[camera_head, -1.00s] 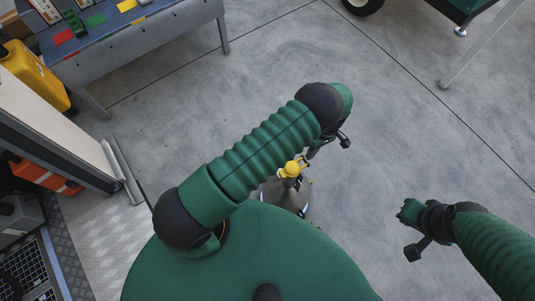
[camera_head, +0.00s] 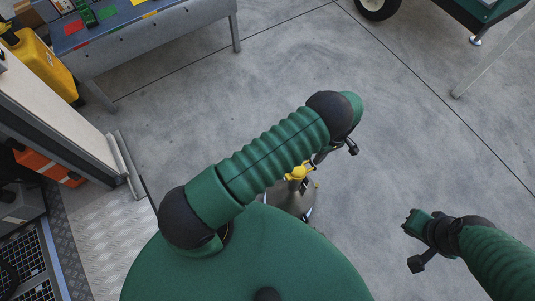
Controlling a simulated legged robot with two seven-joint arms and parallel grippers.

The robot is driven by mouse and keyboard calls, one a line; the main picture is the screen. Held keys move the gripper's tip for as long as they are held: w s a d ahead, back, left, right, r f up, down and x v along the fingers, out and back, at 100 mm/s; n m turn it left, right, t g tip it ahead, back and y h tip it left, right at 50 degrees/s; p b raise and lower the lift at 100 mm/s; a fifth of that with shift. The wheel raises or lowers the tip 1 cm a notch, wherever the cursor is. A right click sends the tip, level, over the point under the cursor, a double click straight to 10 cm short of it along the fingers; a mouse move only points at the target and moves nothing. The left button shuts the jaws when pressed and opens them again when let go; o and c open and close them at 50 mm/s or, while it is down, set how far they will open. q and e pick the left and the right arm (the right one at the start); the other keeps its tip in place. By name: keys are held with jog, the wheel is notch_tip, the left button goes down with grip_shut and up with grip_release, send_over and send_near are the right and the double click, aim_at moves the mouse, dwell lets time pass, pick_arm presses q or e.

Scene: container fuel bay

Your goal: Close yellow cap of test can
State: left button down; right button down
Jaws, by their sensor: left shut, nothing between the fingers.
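The test can (camera_head: 286,198) is a grey metal can with a wide, sloping body, standing on the floor just past my green body. Its yellow cap (camera_head: 297,173) is on top. I cannot tell whether the cap is open or closed. My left arm crosses over it and hides part of the can. My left gripper (camera_head: 319,158) is just beyond the cap, to its upper right, shut and empty; its fingertips are partly hidden. I cannot tell whether they touch the cap. My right gripper (camera_head: 409,225) hangs at the right, away from the can; its fingers are unclear.
A blue-topped metal table (camera_head: 150,45) stands at the upper left with a yellow jerrycan (camera_head: 45,62) beside it. An orange case (camera_head: 48,166) and a panel edge are at the left. A wheeled green cart (camera_head: 480,12) is at the upper right. The middle floor is clear.

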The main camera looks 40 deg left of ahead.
pick_arm(q)
jog(key=shift+r, duration=0.1)
jog(key=p+v, duration=0.3)
jog(key=v, duration=1.5)
